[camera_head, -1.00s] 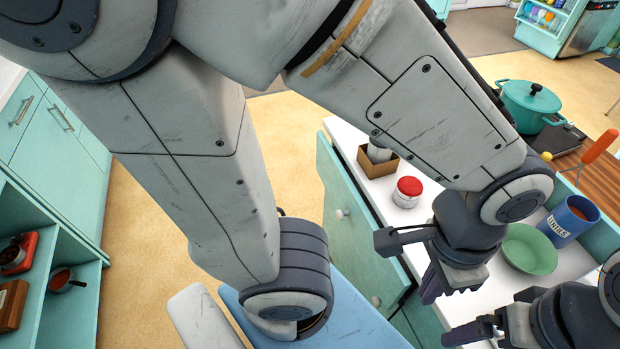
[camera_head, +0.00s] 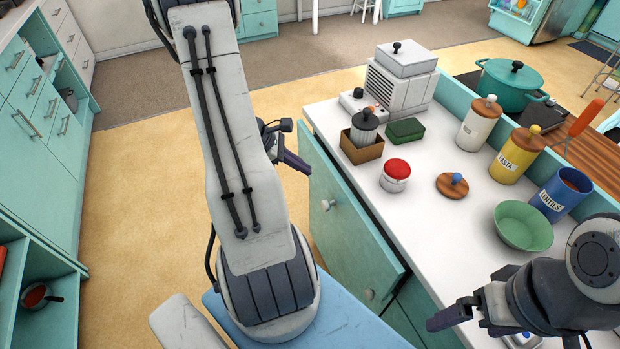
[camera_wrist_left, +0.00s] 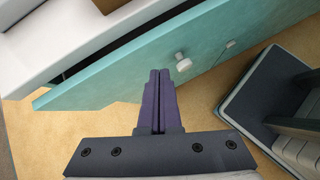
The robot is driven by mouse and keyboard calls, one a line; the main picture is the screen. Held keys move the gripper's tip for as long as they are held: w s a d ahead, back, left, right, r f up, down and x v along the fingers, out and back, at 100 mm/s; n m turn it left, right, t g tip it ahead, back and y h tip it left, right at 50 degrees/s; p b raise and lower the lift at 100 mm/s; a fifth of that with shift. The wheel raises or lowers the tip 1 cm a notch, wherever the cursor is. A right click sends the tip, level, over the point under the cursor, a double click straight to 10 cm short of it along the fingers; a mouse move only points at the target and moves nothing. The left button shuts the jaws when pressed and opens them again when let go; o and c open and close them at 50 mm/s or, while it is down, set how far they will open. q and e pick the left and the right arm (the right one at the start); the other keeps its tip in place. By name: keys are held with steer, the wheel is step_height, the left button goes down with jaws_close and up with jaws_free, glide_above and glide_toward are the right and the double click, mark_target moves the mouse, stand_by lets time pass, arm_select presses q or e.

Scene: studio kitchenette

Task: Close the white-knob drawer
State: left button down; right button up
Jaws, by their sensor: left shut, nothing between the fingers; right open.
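The white-knob drawer (camera_head: 350,225) has a teal front that stands out from the white counter. A dark gap shows behind its top edge in the left wrist view (camera_wrist_left: 140,65). Its white knob (camera_head: 327,204) also shows in the left wrist view (camera_wrist_left: 182,62). My left gripper (camera_head: 298,164) is shut and empty, outside the drawer front near its far end. In the left wrist view its fingers (camera_wrist_left: 160,75) point toward the front, left of the knob; contact cannot be told. My right gripper (camera_head: 455,318) is open over the near part of the counter.
The counter (camera_head: 420,215) holds a red-lidded jar (camera_head: 396,175), a brown box (camera_head: 362,147), a green bowl (camera_head: 523,225), a blue canister (camera_head: 560,195) and other items. A second, lower knob (camera_head: 369,294) is on the teal cabinet. Open floor (camera_head: 140,180) lies left of the drawer.

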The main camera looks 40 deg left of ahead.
arm_select(q)
steer(key=s+a+f+n+t+y, duration=0.2)
steer(key=s+a+f+n, duration=0.25)
steer(key=a, duration=0.25)
steer(key=b, duration=0.8)
glide_toward(318, 179)
steer(key=x, duration=0.5)
steer(key=shift+s+a+f, duration=0.15)
steer(key=shift+s+f, duration=0.15)
steer(key=shift+f, duration=0.05)
steer(key=shift+w+d, duration=0.2)
steer(key=shift+w, duration=0.4)
arm_select(e)
step_height(318, 179, down, 8)
steer(key=shift+f, duration=0.2)
